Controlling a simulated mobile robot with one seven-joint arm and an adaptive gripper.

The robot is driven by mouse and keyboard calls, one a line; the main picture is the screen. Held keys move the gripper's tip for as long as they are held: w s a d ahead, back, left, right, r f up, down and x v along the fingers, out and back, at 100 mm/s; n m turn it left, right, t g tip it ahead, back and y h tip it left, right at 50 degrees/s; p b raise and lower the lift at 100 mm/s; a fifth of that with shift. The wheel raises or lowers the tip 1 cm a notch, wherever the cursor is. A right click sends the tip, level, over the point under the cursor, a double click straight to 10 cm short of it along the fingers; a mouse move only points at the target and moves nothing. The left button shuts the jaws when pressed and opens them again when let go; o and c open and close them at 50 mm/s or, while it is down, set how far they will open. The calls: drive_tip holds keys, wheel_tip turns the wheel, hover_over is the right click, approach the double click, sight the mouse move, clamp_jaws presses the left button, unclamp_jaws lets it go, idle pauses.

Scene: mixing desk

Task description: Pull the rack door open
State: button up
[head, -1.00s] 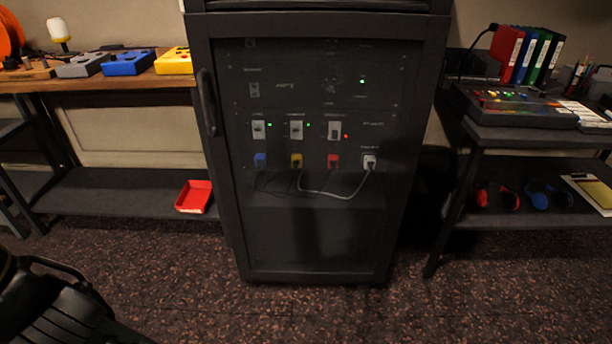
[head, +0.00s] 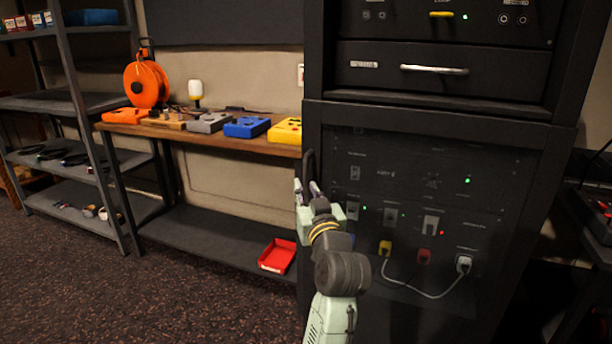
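The rack door (head: 450,160) is a dark, see-through panel in a black frame on the lower part of the rack. It looks closed. Its black upright handle (head: 308,166) is on the door's left edge. My gripper (head: 307,186) is at the lower end of the handle, pointing away from me. Its two fingers show apart, so it looks open. I cannot tell whether the handle's lower end is between the fingers or just beyond them. My wrist and arm hide the lower left part of the door.
Behind the door are coloured plugs, switches and a white cable (head: 420,292). A drawer (head: 440,75) is above. Left of the rack, a wooden bench (head: 200,136) holds coloured boxes; a red tray (head: 278,256) is on its lower shelf. The carpet (head: 170,295) at front left is clear.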

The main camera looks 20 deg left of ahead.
sight(307, 182)
drive_tip(key=shift+g+h, duration=0.4)
drive_tip(key=w+a+f, duration=0.1)
drive_tip(key=w, duration=0.2)
drive_tip(key=w+a+p, duration=0.1)
drive_tip(key=w, duration=0.3)
drive_tip(key=w+a+f+p, duration=0.1)
drive_tip(key=w, duration=0.2)
drive_tip(key=shift+w+a+f, duration=0.3)
drive_tip(key=shift+a+f, duration=0.05)
drive_tip(key=shift+a, duration=0.05)
drive_tip(key=shift+c, duration=0.5)
clamp_jaws()
